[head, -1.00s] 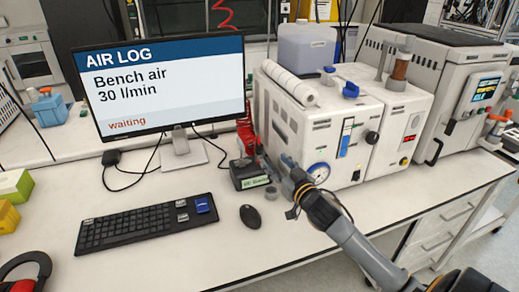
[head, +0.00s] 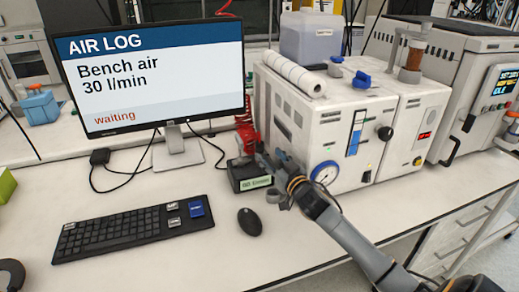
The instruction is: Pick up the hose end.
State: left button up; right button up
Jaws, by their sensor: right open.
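A red coiled hose (head: 246,132) stands at the left side of the white bench unit, behind a small dark box with a green label (head: 250,177). I cannot make out a separate hose end. My right gripper (head: 270,170) is open at the right edge of the dark box, in front of the white unit's lower left corner. It partly hides that corner. I cannot tell whether it touches the box or the hose. My left gripper is not in view.
The white unit (head: 318,128) with a round gauge stands right of the gripper. A monitor (head: 150,75), keyboard (head: 130,228) and mouse (head: 249,221) are to the left. The bench front, right of the mouse, is clear apart from my arm.

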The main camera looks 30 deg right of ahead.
aim_at(262, 148)
jog(key=w, duration=0.2)
jog(key=shift+w+d+f, duration=0.1)
jog(key=shift+w+d, duration=0.05)
jog(key=shift+w, duration=0.2)
jog(key=shift+w+d+p, duration=0.1)
jog(key=shift+w+p, duration=0.25)
jog(key=shift+w, duration=0.15)
jog(key=w, duration=0.4)
jog(key=shift+d+f+p, duration=0.1)
jog(key=shift+d+p, duration=0.05)
jog(key=shift+p, duration=0.15)
grip_shut()
